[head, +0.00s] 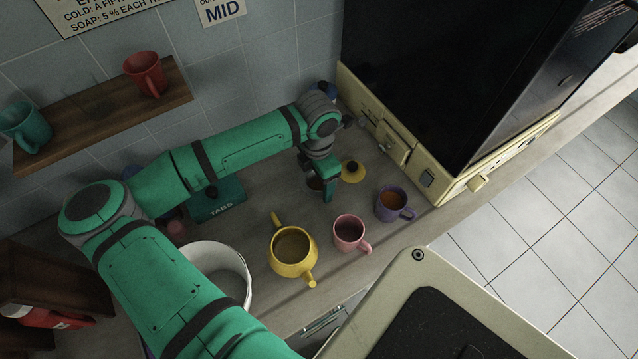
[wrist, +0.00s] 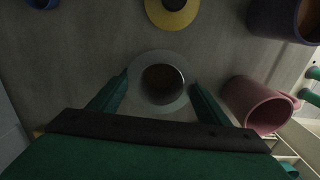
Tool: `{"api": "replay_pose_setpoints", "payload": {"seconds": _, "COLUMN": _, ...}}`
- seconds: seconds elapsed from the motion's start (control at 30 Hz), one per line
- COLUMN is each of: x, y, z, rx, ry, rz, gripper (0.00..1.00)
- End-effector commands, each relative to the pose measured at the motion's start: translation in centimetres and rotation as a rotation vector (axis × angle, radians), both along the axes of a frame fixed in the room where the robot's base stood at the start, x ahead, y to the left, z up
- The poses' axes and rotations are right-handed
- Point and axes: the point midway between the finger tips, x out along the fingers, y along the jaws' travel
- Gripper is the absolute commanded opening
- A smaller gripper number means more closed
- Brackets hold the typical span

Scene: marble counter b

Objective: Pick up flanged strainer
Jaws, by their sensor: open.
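The flanged strainer (wrist: 171,107) lies on the counter in the wrist view, a grey ring-shaped rim around a dark round bowl. My gripper (wrist: 160,92) is open, with one green finger on the left and one on the right of the strainer's rim. I cannot tell whether the fingers touch the rim. In the head view my gripper (head: 322,192) points down at the counter between the green box and the yellow lid. There the strainer (head: 314,184) is mostly hidden behind my gripper.
A yellow lid (head: 352,171) lies just beyond the strainer. A purple mug (head: 392,206), a pink mug (head: 349,233) and a yellow teapot (head: 292,252) stand nearby. A green TABS box (head: 218,204) and a white bucket (head: 236,270) are left. A large cream-and-black machine (head: 428,165) stands right.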

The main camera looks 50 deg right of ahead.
Motion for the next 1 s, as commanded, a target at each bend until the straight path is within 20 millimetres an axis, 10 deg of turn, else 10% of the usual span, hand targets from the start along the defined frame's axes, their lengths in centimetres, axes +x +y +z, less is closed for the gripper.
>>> {"api": "replay_pose_setpoints", "payload": {"seconds": 0.27, "x": -0.2, "y": -0.2, "z": -0.3, "rx": 0.0, "ry": -0.001, "rz": -0.006, "gripper": 0.7}}
{"api": "replay_pose_setpoints", "payload": {"seconds": 0.47, "x": -0.2, "y": -0.3, "z": -0.3, "rx": 0.0, "ry": -0.001, "rz": -0.007, "gripper": 0.26}}
{"api": "replay_pose_setpoints", "payload": {"seconds": 1.0, "x": -0.1, "y": -0.2, "z": 1.9, "rx": -0.001, "ry": -0.004, "rz": -0.007, "gripper": 0.26}}
